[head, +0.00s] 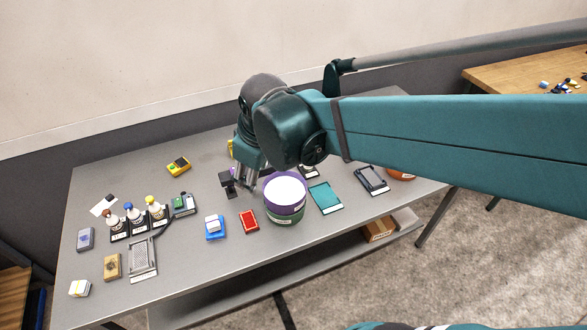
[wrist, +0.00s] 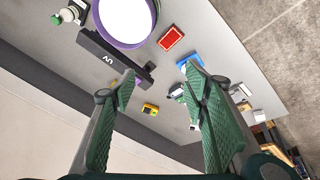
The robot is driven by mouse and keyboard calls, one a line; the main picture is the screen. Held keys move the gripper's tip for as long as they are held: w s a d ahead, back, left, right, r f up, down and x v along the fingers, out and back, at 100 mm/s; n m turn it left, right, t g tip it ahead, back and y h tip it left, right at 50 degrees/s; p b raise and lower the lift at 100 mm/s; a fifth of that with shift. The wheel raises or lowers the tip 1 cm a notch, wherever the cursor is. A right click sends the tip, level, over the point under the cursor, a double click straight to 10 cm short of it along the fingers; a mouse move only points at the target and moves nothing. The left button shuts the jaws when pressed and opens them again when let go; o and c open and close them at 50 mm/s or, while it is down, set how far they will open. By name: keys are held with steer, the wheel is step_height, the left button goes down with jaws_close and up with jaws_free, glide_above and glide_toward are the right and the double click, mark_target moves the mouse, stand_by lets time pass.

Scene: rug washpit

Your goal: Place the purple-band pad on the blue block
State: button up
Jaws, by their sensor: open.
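Part of the blue block (wrist: 188,62) shows past a fingertip in the wrist view. I cannot make out a purple band on any pad; the whitish block is too small to read. A grey-violet block (head: 85,239) lies at the table's left. My gripper (wrist: 160,82) is open, with nothing between its green fingers. It hangs over the table's back middle, behind and right of the blue block; its fingertips are hard to see in the head view.
A purple tub with white top (head: 285,188) stands on a green one. A black bar marked UV (wrist: 110,55) is close to my gripper. Also there are a red tray (head: 249,220), yellow device (head: 178,165), bottle rack (head: 137,225) and grater-like plate (head: 143,260).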

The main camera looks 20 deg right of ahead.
steer(key=s+d+r+m+t, duration=0.3)
steer(key=s+d+m, duration=0.5)
steer(key=s+d, duration=0.1)
steer(key=shift+s+h, duration=0.3)
steer(key=shift+s, duration=0.25)
